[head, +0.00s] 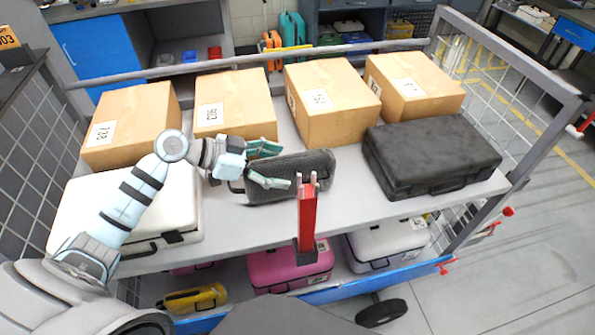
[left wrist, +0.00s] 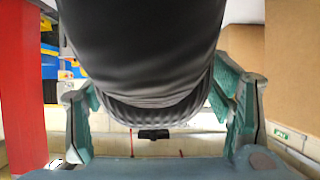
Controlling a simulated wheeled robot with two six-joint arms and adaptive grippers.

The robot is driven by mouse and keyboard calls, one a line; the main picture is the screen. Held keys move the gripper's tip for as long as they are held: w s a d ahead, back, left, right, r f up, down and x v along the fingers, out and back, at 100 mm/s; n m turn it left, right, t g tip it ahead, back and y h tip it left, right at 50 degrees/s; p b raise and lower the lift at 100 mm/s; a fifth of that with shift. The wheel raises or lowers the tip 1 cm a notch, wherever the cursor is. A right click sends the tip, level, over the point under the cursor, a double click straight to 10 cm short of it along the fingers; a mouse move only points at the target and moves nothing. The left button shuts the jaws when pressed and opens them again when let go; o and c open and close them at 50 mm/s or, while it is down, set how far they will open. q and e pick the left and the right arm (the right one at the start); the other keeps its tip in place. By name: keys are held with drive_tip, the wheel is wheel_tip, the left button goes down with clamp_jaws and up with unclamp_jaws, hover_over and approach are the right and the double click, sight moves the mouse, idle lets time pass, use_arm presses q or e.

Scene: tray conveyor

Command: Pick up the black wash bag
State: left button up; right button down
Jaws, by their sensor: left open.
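The black wash bag (head: 302,178) lies on the cart's upper shelf, between the white case and the black case. It looks dark and ribbed, with a rounded end. My left gripper (head: 268,166) is open at the bag's left end, with one green finger on the far side and one on the near side. In the left wrist view the bag (left wrist: 145,60) fills the middle, between the two open fingers of my left gripper (left wrist: 160,115). I cannot tell whether the fingers touch it. My right gripper does not show.
Several cardboard boxes (head: 328,100) stand in a row behind the bag. A white case (head: 178,205) lies left, a black case (head: 430,155) right. A red post (head: 307,215) rises at the shelf's front edge, close to the bag. Coloured cases, one pink (head: 290,268), sit below.

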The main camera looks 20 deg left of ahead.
use_arm(q)
drive_tip(key=shift+s+r, duration=0.2)
drive_tip(key=shift+s, duration=0.05)
drive_tip(key=c, duration=0.7)
clamp_jaws()
